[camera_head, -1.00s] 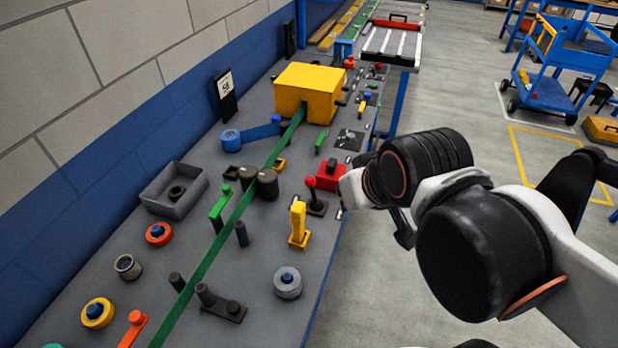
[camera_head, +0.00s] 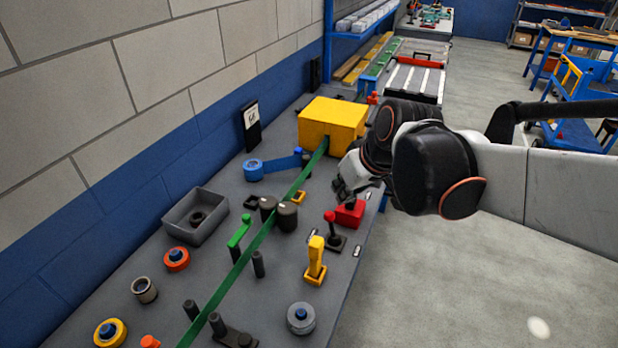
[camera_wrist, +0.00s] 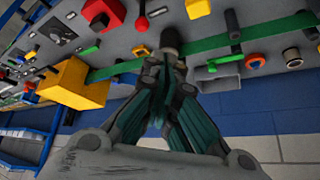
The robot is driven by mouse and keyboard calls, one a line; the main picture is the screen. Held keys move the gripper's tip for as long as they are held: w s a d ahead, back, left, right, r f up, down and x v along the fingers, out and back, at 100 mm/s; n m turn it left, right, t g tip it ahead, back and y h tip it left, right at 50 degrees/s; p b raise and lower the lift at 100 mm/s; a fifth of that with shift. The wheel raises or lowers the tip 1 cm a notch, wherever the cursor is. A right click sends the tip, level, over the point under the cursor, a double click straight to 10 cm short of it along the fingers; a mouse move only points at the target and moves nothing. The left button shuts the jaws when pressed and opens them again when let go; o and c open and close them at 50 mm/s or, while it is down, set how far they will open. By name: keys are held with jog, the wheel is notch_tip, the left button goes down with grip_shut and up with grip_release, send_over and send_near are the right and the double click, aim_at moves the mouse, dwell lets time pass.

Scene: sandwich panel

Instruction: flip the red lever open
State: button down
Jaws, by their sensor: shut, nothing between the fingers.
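The red-knobbed lever (camera_head: 330,216) rises from a black base on the grey panel, left of my gripper and nearer the camera in the head view. It also shows near the top of the wrist view (camera_wrist: 142,21). My gripper (camera_head: 342,196) is shut and empty, above the panel near a red block (camera_head: 350,214) with a dark knob. In the wrist view the gripper's closed fingers (camera_wrist: 165,58) point toward the panel, with the lever just beyond the tips. I cannot tell the exact gap; no contact with the lever shows.
A yellow lever (camera_head: 316,262) stands closer to the camera. Dark cylinders (camera_head: 286,216) and a green strip (camera_head: 238,268) lie left of the lever. A large yellow box (camera_head: 333,122) is behind my gripper. The floor right of the panel is open.

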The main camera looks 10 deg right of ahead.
jog(key=w+f+n+y, duration=0.1)
jog(key=w+f, duration=0.2)
jog(key=w, duration=0.3)
jog(key=w+d+f+n+g+y, duration=0.1)
jog(key=w+f+n, duration=0.1)
jog(key=w, duration=0.4)
jog(key=shift+w+d+f+p, duration=0.15)
jog(key=shift+w+f+p, duration=0.2)
jog(key=shift+f, duration=0.45)
notch_tip(320, 180, down, 9)
jog(key=a+b, duration=0.1)
jog(key=b, duration=0.3)
jog(key=shift+w+a+f, duration=0.15)
jog(key=shift+w+a, duration=0.1)
jog(key=shift+w, duration=0.05)
